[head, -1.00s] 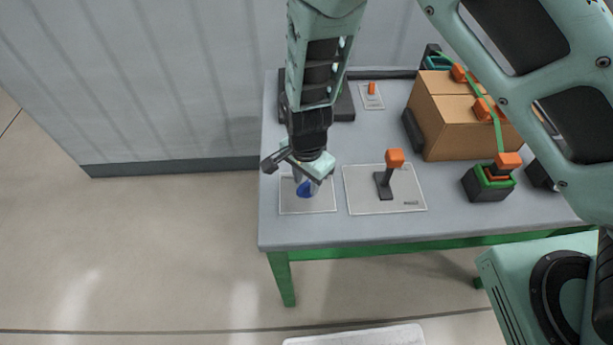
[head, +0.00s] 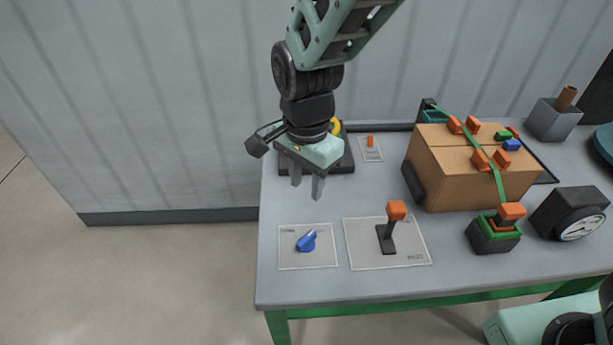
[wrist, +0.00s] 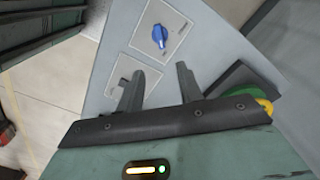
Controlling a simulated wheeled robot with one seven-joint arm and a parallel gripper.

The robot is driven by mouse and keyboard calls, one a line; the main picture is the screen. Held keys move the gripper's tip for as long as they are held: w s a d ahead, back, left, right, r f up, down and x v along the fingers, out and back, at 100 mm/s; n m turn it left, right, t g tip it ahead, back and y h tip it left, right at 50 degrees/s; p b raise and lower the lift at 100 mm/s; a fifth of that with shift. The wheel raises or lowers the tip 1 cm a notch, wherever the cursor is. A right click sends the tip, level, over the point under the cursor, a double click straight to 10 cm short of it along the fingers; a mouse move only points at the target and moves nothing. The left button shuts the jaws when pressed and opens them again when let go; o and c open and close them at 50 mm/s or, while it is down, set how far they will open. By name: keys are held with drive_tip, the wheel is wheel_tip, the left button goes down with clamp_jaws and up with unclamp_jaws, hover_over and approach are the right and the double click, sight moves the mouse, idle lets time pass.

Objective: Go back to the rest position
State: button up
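My gripper (head: 307,188) hangs above the left part of the table, higher than the blue knob and behind it in the head view. Its two fingers are apart with nothing between them. They also show in the wrist view (wrist: 158,88), open and empty. The blue knob (head: 307,241) sits on a pale square plate at the table's front left, turned at a slant. It also shows in the wrist view (wrist: 159,36), clear of the fingers.
An orange-topped lever (head: 396,212) stands on a plate right of the knob. A cardboard box (head: 465,175) with a green strap and orange blocks stands further right. A round gauge (head: 578,222) is at the right. A yellow-and-green item (wrist: 250,95) lies near my gripper.

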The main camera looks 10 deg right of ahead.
drive_tip(key=shift+r, duration=0.4)
